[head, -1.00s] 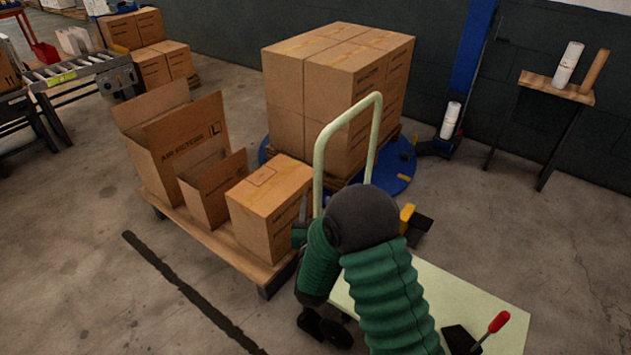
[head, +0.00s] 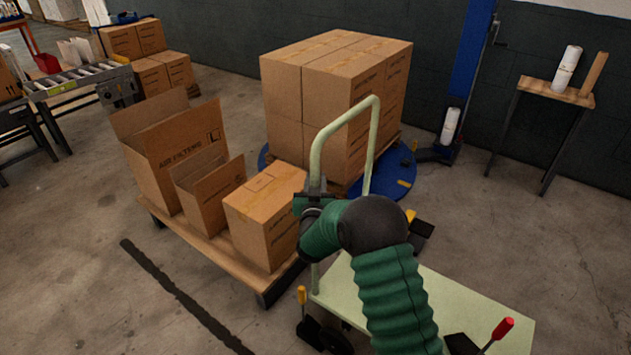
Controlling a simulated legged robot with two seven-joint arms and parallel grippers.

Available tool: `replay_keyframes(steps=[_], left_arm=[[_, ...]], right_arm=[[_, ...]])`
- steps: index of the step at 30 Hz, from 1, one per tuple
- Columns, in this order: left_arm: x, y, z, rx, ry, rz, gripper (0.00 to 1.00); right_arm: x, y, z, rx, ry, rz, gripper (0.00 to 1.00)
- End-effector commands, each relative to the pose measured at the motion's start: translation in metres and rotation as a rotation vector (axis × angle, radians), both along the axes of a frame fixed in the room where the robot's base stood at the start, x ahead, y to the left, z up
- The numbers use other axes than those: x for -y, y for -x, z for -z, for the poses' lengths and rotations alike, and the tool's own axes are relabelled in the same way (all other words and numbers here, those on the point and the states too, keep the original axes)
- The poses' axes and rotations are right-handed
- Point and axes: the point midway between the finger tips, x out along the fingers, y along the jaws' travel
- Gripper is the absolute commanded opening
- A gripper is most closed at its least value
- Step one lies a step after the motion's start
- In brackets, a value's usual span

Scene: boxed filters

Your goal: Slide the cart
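A pale green cart with a flat deck (head: 470,306) stands at the bottom right. Its hoop handle (head: 374,140) rises upright at the deck's left end. A yellow-tipped lever (head: 302,296) and a red-tipped lever (head: 502,328) show at its near corners. My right arm, in a green sleeve, reaches in from the bottom and covers part of the deck. My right gripper (head: 309,202) is at the handle's left post, low on the hoop. It overlaps the post in the picture; I cannot tell if its fingers are closed around it. My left gripper is out of view.
A wooden pallet (head: 193,240) with open and closed cartons stands close left of the cart. Stacked cartons (head: 335,90) on a blue turntable (head: 398,187) stand just behind. A small stand (head: 545,90) is at the right wall. The floor right of the cart is clear.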

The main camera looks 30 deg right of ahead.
Motion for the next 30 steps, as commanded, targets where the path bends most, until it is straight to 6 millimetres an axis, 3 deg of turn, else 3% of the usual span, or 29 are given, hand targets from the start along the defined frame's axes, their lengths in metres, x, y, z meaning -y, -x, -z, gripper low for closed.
replay_keyframes(steps=[1,6,30], left_arm=[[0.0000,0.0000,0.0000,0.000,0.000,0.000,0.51],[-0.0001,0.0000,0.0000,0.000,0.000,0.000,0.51],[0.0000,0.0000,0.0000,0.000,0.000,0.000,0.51]], right_arm=[[-0.0001,0.0000,0.0000,0.000,0.000,0.000,0.20],[-0.0002,0.0002,-0.0001,0.000,0.000,0.000,0.00],[-0.0006,0.0005,0.0002,0.001,-0.001,0.000,0.00]])
